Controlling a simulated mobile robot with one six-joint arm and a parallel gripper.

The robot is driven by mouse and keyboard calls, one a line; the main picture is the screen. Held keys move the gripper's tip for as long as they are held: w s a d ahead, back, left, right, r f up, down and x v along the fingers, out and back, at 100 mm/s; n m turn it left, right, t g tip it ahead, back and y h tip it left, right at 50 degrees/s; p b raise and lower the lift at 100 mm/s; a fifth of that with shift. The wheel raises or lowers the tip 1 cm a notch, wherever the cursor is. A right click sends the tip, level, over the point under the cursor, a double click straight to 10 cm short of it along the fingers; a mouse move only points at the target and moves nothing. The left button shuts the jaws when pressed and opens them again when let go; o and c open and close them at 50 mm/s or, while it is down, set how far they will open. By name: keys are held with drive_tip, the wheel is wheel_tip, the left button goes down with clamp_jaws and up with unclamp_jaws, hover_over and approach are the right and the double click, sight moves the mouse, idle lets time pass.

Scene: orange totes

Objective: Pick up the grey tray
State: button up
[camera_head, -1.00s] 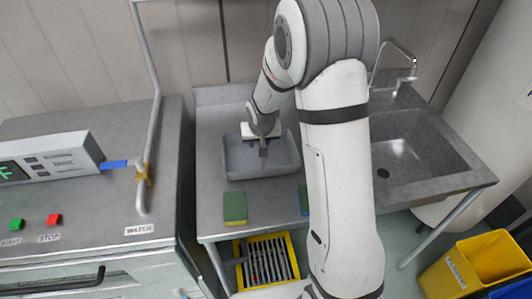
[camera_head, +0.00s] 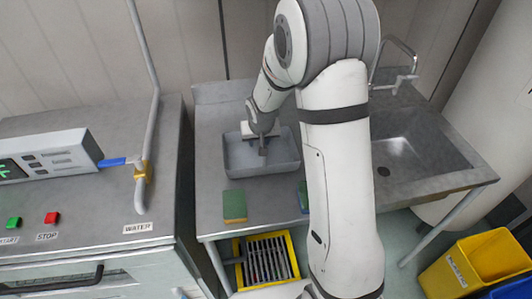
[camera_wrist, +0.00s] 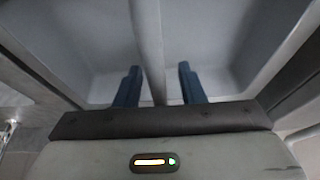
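The grey tray (camera_head: 233,160) sits on the steel counter, left of the sink. It is a shallow rectangular tub. My gripper (camera_head: 263,151) points down into the tray near its middle. In the wrist view, my gripper (camera_wrist: 160,70) shows two dark blue fingers spread apart. A grey bar or divider (camera_wrist: 148,40) of the tray runs between them, with a gap visible on each side. The lower ends of the fingers do not appear closed on it. My arm hides part of the counter right of the tray.
A green and yellow sponge (camera_head: 234,206) lies in front of the tray, another (camera_head: 304,198) beside my arm. The sink (camera_head: 420,150) is at right, a control box (camera_head: 45,153) and pipe (camera_head: 150,110) at left.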

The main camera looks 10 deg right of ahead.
clamp_jaws()
idle(0.4)
